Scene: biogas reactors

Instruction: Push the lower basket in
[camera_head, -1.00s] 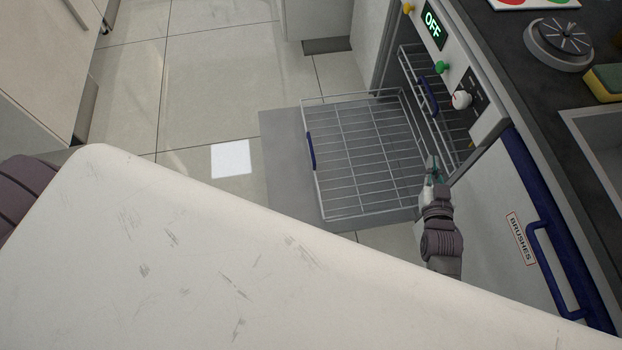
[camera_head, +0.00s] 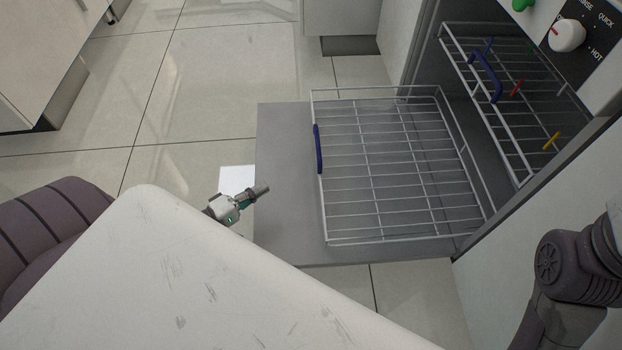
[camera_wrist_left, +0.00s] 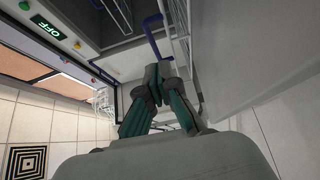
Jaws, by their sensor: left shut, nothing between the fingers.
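The lower basket (camera_head: 400,165) is a wire rack pulled out over the lowered grey door (camera_head: 285,180) of the washer. Its blue handle (camera_head: 318,149) is on its left side, and a blue handle also shows past my fingers in the left wrist view (camera_wrist_left: 153,38). My left gripper (camera_head: 262,189) is shut and empty near the door's left edge, left of and below the handle in the head view, apart from it. In the left wrist view its teal-sided fingers (camera_wrist_left: 162,80) are together. My right arm shows at the right edge, but its gripper is out of view.
The upper basket (camera_head: 510,100), with a blue handle and small coloured items, sits in the washer. My large white body part hides the lower left. A white patch (camera_head: 236,180) lies on the tiled floor.

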